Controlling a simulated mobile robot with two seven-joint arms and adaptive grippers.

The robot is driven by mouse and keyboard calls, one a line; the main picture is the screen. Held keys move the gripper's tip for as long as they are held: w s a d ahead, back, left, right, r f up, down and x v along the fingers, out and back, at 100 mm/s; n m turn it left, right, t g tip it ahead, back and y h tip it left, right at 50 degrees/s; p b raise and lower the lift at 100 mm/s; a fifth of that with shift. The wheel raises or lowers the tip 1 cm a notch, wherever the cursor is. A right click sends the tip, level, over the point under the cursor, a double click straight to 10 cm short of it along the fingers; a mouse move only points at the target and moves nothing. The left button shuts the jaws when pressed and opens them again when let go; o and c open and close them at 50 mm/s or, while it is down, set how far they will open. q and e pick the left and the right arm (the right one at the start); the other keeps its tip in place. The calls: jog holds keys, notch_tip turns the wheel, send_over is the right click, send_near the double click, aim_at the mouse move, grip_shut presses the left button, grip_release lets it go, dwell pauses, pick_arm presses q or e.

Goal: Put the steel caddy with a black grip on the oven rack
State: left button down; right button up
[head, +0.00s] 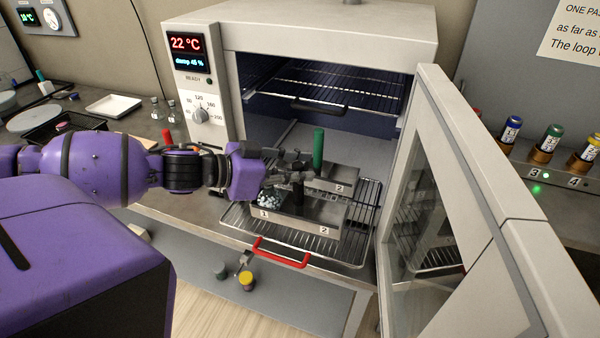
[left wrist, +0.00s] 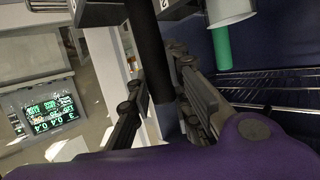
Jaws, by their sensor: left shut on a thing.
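The steel caddy (head: 290,215) has compartments marked 1 and 2, with small pale pieces in compartment 1. It looks level over the pulled-out lower oven rack (head: 345,252); I cannot tell whether it touches the wires. My left gripper (head: 297,168) is shut on its upright black grip (head: 298,192). The grip also shows between the fingers in the left wrist view (left wrist: 150,60). A second steel caddy (head: 345,172) with a green grip (head: 318,148) stands close behind, towards the oven's inside. My fingers hide part of both caddies. My right gripper is not in view.
The oven door (head: 460,210) stands open at right. A red handle (head: 282,252) is on the lower rack's front. An upper rack (head: 320,80) with a black handle is above. Bottles (head: 548,142) stand at right; a white tray (head: 113,105) lies at left.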

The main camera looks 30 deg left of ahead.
pick_arm(q)
jog(key=shift+s, duration=0.1)
jog(key=c, duration=1.6)
grip_release()
jog(key=shift+f, duration=0.15)
